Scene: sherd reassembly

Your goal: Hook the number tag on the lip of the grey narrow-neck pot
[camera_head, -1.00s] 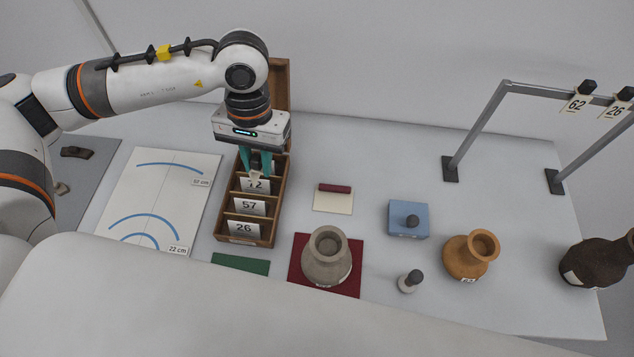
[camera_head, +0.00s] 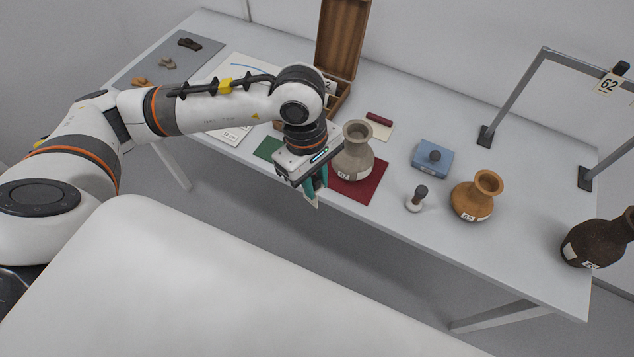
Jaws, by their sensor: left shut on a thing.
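The grey narrow-neck pot (camera_head: 354,154) stands upright on a dark red mat (camera_head: 366,190), with a small white label low on its front. My left gripper (camera_head: 314,188) is in front of the pot and to its left, near the table's front edge. Its teal fingers are shut on a pale number tag (camera_head: 311,201), which hangs below the fingertips. The number on it cannot be read. The tag is apart from the pot, and the pot's lip is bare. My right gripper is out of view.
The wooden box (camera_head: 341,40) stands behind my arm, partly hidden. A metal frame (camera_head: 514,97) holds tag 62.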

